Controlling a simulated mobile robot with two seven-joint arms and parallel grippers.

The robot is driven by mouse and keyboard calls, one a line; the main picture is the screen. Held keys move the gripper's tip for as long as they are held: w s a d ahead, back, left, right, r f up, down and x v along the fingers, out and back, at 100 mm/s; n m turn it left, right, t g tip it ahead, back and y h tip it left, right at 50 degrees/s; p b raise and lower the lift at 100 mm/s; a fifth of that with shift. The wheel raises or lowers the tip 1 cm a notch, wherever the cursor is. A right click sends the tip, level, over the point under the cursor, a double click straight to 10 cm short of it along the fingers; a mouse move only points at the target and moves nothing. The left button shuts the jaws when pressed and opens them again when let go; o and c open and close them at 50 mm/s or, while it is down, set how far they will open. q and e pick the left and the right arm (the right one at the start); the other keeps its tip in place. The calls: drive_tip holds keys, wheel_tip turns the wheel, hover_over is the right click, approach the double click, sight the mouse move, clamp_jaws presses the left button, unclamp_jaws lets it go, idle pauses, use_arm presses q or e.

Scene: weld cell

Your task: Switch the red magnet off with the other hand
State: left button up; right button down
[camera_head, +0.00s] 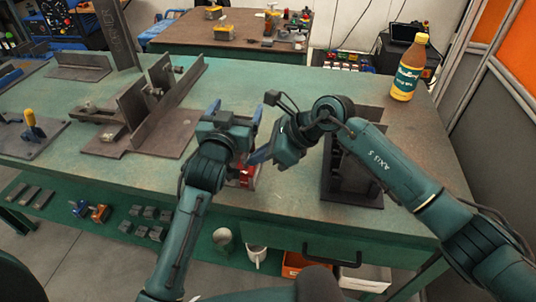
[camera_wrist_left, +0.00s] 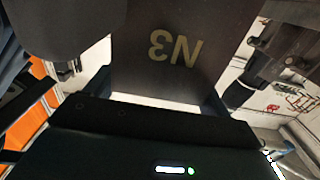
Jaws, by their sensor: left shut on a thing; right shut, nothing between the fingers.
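The red magnet (camera_head: 245,177) is near the front edge of the green table, partly hidden behind my left arm and my right gripper. My right gripper (camera_head: 262,154) is shut and empty, its blue fingertips just above the red magnet; I cannot tell whether they touch it. My left gripper (camera_head: 236,112) is left of and a little higher than the right one, over the table. It is shut on a dark plate marked N3 (camera_wrist_left: 165,75), which fills the upper middle of the left wrist view. The magnet's switch is too small to make out.
A welded steel assembly (camera_head: 150,112) stands on the table to the left. A dark fixture (camera_head: 350,190) stands under my right arm. A bottle (camera_head: 408,68) is at the back right. Blue and orange clamps (camera_head: 98,213) lie on the shelf below.

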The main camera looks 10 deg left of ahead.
drive_tip(key=shift+s+a+m+t, duration=0.15)
drive_tip(key=shift+s+m+t, duration=0.2)
drive_tip(key=shift+m+t, duration=0.6)
idle(0.4)
drive_tip(key=shift+s+a+m+t+h, duration=0.2)
drive_tip(key=shift+m+t+h, duration=0.25)
drive_tip(key=shift+m, duration=0.45)
drive_tip(key=shift+s+a+m+t+h, duration=0.2)
drive_tip(key=shift+m+t, duration=0.45)
drive_tip(key=shift+m, duration=0.2)
drive_tip(key=shift+s+a+m+t+h, duration=0.2)
drive_tip(key=shift+m+t+h, duration=0.25)
drive_tip(key=shift+m, duration=0.45)
